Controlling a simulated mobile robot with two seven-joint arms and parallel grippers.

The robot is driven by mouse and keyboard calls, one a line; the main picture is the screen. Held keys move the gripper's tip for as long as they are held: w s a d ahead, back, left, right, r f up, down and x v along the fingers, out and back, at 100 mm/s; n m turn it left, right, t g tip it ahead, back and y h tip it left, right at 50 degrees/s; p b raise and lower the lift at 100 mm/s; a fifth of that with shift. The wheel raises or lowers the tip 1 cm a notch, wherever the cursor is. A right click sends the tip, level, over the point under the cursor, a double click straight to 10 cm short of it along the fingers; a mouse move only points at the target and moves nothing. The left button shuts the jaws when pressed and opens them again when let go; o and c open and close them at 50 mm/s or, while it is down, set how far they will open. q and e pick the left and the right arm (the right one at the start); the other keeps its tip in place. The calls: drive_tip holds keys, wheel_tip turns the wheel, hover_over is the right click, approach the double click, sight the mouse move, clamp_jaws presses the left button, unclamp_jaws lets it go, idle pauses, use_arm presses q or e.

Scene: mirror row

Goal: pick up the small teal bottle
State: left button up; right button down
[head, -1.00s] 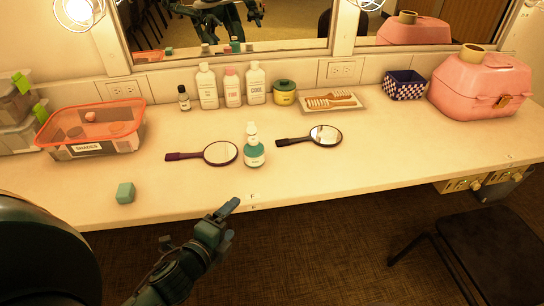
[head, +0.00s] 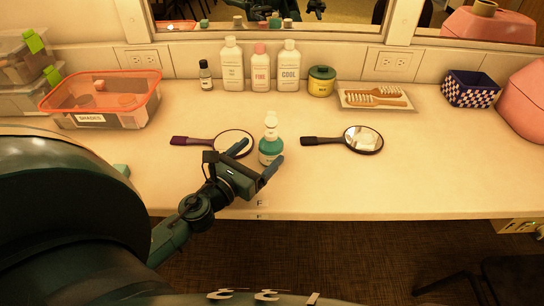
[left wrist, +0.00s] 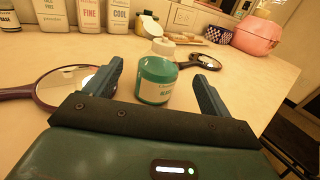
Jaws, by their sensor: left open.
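The small teal bottle (head: 270,152) with a white top stands upright on the counter between two hand mirrors. It also shows in the left wrist view (left wrist: 156,80), with a pale label band. My left gripper (head: 257,157) is open at the near side of the bottle, low over the counter. In the left wrist view its two fingers (left wrist: 158,76) point toward the bottle, which appears in the gap between them, nearer the left finger there. I cannot tell whether either finger touches it. My right gripper is not in view.
A purple-handled mirror (head: 233,143) lies close left of the bottle, a dark-handled mirror (head: 363,139) to its right. White bottles (head: 232,65), a yellow-green jar (head: 321,82) and a brush tray (head: 376,98) stand behind. A teal cube (head: 122,170) is partly hidden by my arm.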

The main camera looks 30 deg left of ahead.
sight(276, 141)
use_arm(q)
wheel_tip(276, 141, down, 2)
drive_tip(key=shift+f+b, duration=0.1)
drive_tip(key=shift+b, duration=0.25)
drive_tip(key=shift+w+r+p, duration=0.6)
drive_tip(key=shift+w, duration=0.5)
drive_tip(key=w+p, duration=0.1)
drive_tip(key=w, duration=0.4)
drive_tip(key=shift+w+d+f, duration=0.1)
drive_tip(key=shift+w+d, duration=0.05)
drive_tip(key=shift+w, duration=0.1)
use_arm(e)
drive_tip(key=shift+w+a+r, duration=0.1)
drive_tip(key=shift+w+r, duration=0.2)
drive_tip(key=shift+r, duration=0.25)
use_arm(q)
drive_tip(key=c, duration=1.2)
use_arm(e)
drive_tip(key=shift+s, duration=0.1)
